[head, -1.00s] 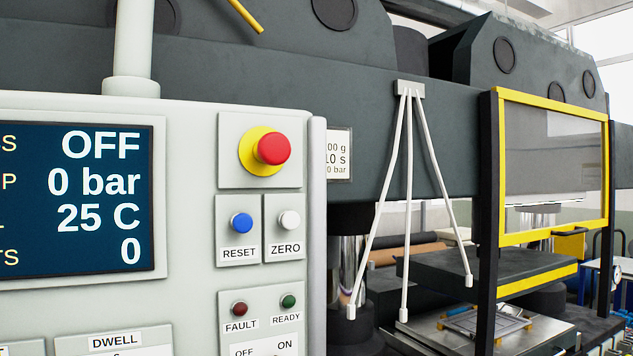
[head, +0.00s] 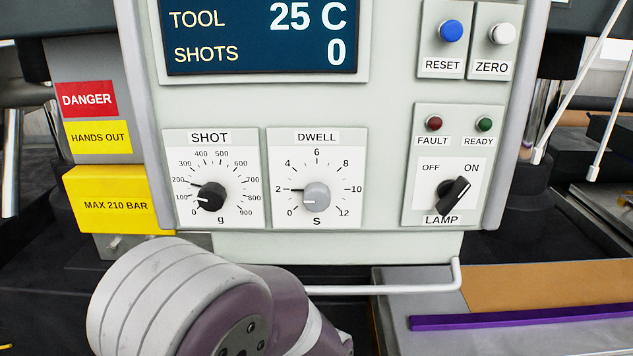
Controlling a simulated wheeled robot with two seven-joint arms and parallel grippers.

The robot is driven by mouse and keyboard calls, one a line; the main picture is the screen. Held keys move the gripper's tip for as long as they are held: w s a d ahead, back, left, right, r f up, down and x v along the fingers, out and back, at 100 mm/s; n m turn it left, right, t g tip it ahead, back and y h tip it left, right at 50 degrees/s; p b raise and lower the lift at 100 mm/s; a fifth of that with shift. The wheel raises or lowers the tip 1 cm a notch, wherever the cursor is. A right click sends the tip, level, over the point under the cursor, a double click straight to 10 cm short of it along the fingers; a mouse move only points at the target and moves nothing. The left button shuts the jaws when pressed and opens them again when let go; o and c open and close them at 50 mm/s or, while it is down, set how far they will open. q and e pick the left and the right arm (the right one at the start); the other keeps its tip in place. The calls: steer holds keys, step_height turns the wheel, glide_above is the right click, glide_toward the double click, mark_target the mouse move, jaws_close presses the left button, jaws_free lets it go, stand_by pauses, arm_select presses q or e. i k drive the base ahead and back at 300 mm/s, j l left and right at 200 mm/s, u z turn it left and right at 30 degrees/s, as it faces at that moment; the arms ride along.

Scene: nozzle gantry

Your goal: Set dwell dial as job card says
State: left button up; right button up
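The dwell dial (head: 316,196) is a grey knob on a white plate marked 0 to 12 s, low on the control panel. Its pointer is at about 2. No gripper touches it. The job card is outside the current view. In the earlier head view, a card partly hidden behind the panel's right edge showed lines ending in "00 g", "10 s" and "0 bar"; their left ends were covered. Neither of my grippers shows. A purple and white link of my arm crosses the bottom left, below the dials.
The black shot dial (head: 211,196) is left of the dwell dial, pointing near 200 or a little below. The lamp switch (head: 453,195) points to ON. A pale rail (head: 400,289) runs below the panel. A purple strip (head: 520,317) lies at the lower right.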

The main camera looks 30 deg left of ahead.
mark_target(316, 195)
steer(key=l+u, duration=0.15)
steer(key=u, duration=0.25)
steer(key=l+u, duration=0.15)
steer(key=u, duration=0.25)
steer(key=l+u, duration=0.2)
steer(key=u, duration=0.2)
steer(key=l+u, duration=0.1)
steer(key=u, duration=0.3)
steer(key=k, duration=0.05)
